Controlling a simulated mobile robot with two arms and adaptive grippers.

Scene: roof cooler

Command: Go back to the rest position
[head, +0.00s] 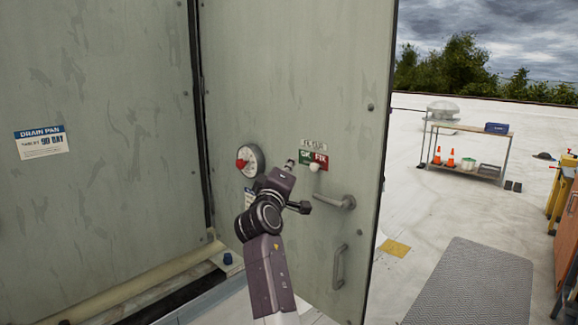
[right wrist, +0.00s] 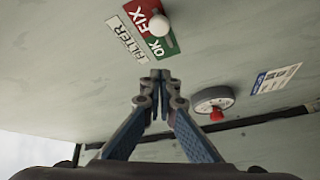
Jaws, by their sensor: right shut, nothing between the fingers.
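My right arm reaches up from the bottom of the head view. Its gripper (head: 291,164) is in front of the grey metal door (head: 350,90), close to the green and red OK/FIX plate (head: 321,159). In the right wrist view the blue-linked fingers (right wrist: 160,76) are shut with their tips together and nothing between them. The plate (right wrist: 136,12) with its white knob (right wrist: 158,26) lies beyond the tips. I cannot tell the exact gap to the door. My left gripper is not in view.
A round gauge with a red knob (head: 242,163), a lever handle (head: 336,202) and a pull handle (head: 339,266) are on the door near my arm. A drain pan label (head: 42,142) is on the left panel. Open roof with a grey mat (head: 470,290) and a cart (head: 466,129) lies right.

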